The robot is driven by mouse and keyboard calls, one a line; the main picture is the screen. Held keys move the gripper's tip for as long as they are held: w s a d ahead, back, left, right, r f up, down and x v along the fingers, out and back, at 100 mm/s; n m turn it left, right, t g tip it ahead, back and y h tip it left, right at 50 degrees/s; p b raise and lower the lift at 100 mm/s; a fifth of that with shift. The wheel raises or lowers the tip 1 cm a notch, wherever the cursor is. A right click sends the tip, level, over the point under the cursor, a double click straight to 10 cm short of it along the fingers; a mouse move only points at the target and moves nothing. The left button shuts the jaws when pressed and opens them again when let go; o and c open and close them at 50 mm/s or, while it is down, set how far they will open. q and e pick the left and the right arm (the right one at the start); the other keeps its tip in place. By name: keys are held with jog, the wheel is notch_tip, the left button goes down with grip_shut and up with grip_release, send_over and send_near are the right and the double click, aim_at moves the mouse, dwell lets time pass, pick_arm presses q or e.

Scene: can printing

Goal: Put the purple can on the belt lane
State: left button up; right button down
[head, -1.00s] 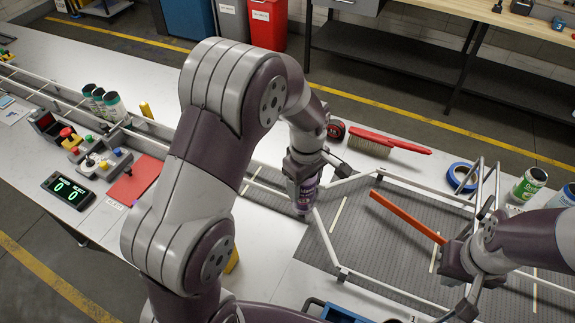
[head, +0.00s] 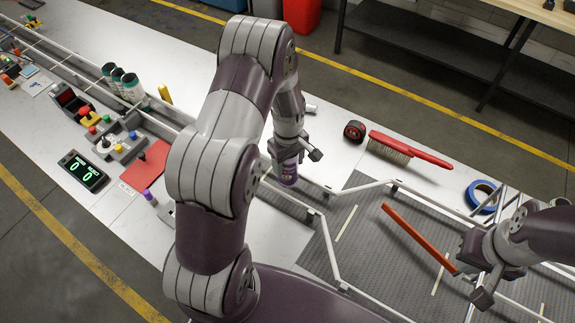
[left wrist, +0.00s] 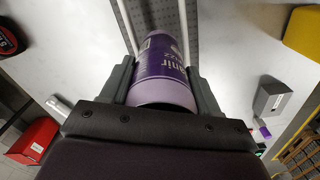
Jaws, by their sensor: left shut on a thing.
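The grey belt lane (head: 286,203) runs between pale rails under and in front of the can; in the left wrist view the lane (left wrist: 158,14) shows beyond the can's far end. The can appears above the rail level. My right gripper (head: 474,268) is at the end of an orange bar (head: 418,237); its jaws are not clear.
A tape measure (head: 354,131), a red brush (head: 410,148) and blue tape (head: 484,194) lie behind the rails. A counter display (head: 82,171) and red pad (head: 146,165) lie in front. The wide dark belt (head: 350,262) is mostly bare.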

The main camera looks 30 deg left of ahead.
aim_at(288, 172)
pick_arm(q)
notch_tip(288, 172, down, 4)
jog(key=shift+s+r+p, duration=0.15)
jog(key=shift+r+p, duration=0.1)
jog(key=shift+p, duration=0.7)
jog(key=shift+f, duration=0.3)
jog(key=shift+a+f, duration=0.1)
jog(key=shift+f, duration=0.1)
jog(key=o, duration=1)
